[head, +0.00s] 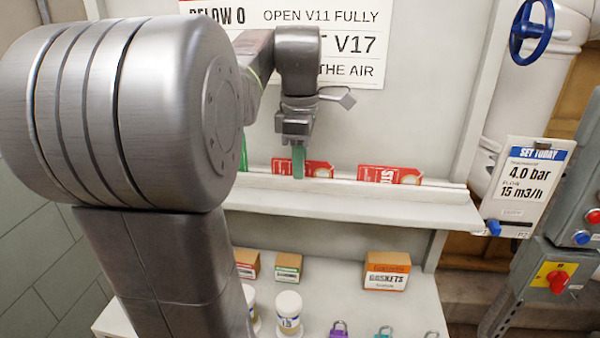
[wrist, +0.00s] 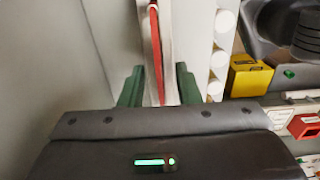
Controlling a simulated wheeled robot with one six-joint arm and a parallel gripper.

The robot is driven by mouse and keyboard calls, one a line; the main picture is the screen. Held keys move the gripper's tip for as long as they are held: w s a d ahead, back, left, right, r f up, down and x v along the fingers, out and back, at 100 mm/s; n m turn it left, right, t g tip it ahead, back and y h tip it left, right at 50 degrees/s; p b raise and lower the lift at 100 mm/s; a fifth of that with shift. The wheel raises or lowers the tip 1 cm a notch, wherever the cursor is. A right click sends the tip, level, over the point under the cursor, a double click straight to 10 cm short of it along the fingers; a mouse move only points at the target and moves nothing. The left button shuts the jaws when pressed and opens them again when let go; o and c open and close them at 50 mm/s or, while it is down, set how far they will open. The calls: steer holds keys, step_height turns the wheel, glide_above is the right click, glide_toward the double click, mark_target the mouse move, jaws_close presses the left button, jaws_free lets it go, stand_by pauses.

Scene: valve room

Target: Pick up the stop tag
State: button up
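Two red tags with white print stand in a white slotted rail (head: 345,188) on the shelf. One red tag (head: 319,170) is right beside my gripper (head: 298,165). The other red tag (head: 390,174) stands further right, with large lettering partly readable. I cannot tell for certain which is the stop tag. In the wrist view, a red tag (wrist: 156,50) shows edge-on as a thin strip running between the two green fingers of my gripper (wrist: 158,88). The fingers are apart, with a gap on each side of the strip. The fingertips' depth relative to the tag is unclear.
The shelf (head: 400,208) juts from a pale wall board below a sign (head: 340,45). On the lower surface stand a gaskets box (head: 386,272), smaller boxes, jars and padlocks. The wrist view shows a yellow box (wrist: 250,78) at the right. My arm hides the shelf's left part.

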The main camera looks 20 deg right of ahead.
jaws_close()
steer(key=shift+r, duration=0.1)
